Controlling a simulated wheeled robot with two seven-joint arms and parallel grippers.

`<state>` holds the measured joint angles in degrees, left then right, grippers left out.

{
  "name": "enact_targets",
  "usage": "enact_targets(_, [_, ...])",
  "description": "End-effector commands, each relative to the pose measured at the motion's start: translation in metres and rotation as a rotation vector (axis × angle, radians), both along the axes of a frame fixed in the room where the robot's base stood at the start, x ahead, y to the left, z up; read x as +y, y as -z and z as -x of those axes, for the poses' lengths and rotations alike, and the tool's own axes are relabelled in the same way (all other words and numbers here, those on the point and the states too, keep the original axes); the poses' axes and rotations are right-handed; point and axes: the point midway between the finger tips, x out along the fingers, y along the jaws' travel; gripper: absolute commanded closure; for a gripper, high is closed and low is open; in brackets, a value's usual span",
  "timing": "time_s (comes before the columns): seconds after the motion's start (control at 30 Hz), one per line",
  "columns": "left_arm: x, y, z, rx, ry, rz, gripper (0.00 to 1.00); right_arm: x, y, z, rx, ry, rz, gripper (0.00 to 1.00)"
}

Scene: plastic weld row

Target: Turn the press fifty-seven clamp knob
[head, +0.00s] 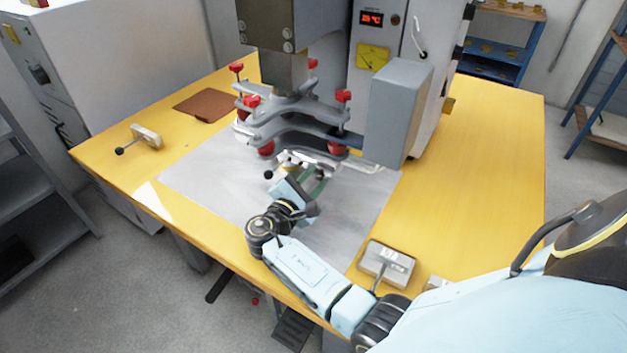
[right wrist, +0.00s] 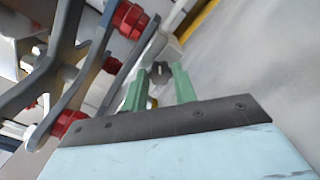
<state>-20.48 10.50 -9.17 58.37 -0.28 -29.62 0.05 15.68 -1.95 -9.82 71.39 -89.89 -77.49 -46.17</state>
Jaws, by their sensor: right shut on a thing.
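The press (head: 290,115) stands at the back middle of the yellow table, with red knobs on its grey spider-shaped plates. My right gripper (head: 318,178) reaches in low at the front of the press, under the plates. In the right wrist view, its two green fingers (right wrist: 160,80) stand on either side of a small dark knob (right wrist: 160,71), at the end of a light bar. The gripper is shut on this knob. In the head view the knob is largely hidden at the gripper. My left gripper is not in view.
Red knobs (right wrist: 130,19) and grey arms of the press lie close left of the fingers. A grey box (head: 398,115) stands right of the press. A block with a handle (head: 386,262) lies at the front edge. The table's right side is clear.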

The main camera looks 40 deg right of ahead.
Motion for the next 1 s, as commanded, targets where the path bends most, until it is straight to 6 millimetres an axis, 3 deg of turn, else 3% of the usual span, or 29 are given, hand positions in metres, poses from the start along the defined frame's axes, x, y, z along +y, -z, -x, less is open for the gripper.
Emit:
enact_targets(0.1, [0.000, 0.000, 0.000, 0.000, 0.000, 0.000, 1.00, 0.001, 0.001, 0.000, 0.003, -0.001, -0.002, 0.95])
enact_targets(0.13, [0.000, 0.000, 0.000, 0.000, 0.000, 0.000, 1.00, 0.001, 0.001, 0.000, 0.003, -0.001, -0.002, 0.71])
enact_targets(0.3, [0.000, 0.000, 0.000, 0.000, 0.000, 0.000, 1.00, 0.001, 0.001, 0.000, 0.003, -0.001, -0.001, 0.51])
enact_targets(0.67, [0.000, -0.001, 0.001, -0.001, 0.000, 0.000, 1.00, 0.007, 0.001, 0.002, 0.003, -0.002, -0.001, 0.51])
enact_targets(1.0, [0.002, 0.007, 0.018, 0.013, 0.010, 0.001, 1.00, 0.070, 0.001, 0.029, 0.005, -0.002, -0.004, 0.51])
